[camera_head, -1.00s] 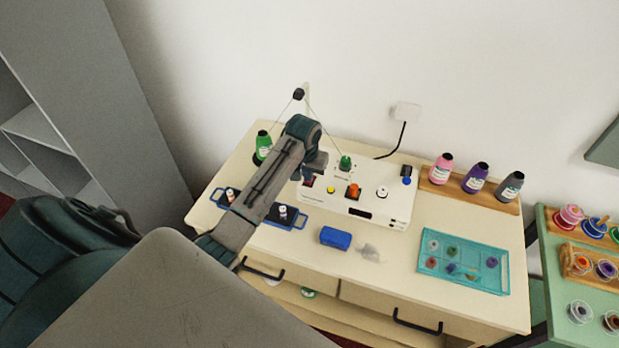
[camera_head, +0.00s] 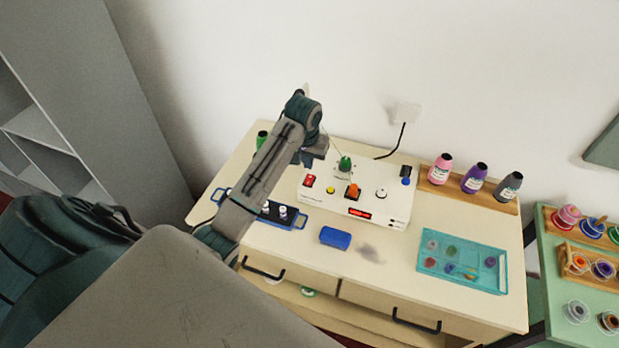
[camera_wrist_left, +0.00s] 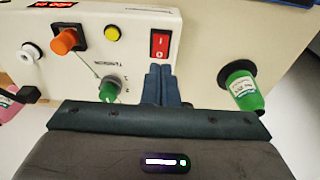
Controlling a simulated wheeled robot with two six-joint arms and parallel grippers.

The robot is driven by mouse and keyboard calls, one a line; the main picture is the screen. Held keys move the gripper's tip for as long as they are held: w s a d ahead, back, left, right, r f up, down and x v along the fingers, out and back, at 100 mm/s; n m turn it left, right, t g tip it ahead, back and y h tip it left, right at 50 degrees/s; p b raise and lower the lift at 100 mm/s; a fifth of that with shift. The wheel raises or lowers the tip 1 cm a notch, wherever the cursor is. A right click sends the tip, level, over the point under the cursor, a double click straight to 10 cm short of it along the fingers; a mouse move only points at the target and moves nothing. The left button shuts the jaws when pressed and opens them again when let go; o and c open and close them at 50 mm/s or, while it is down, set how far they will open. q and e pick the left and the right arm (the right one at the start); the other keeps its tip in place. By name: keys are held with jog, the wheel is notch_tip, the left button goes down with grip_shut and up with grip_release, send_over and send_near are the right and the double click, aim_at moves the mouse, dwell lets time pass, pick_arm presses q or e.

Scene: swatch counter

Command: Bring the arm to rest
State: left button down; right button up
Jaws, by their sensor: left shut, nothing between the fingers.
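My left arm reaches in from the left over the counter (camera_head: 400,255). Its gripper (camera_head: 310,160) is above the back left part of the white control box (camera_head: 330,193). In the left wrist view the two fingers (camera_wrist_left: 160,72) are together and empty, by the red rocker switch (camera_wrist_left: 160,45). I cannot tell whether the fingertips touch the box. The box's small display (camera_head: 360,213) glows red. My right gripper is not in view.
A green bottle (camera_head: 262,139) stands behind my arm, partly hidden. A blue tray (camera_head: 297,222) lies partly under the arm. A blue block (camera_head: 336,237) and a teal tray (camera_head: 430,265) are in front. Bottles (camera_head: 475,177) stand on a wooden rack. A grey cabinet is at left.

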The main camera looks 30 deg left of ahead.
pick_arm(q)
jog(key=shift+r, duration=0.45)
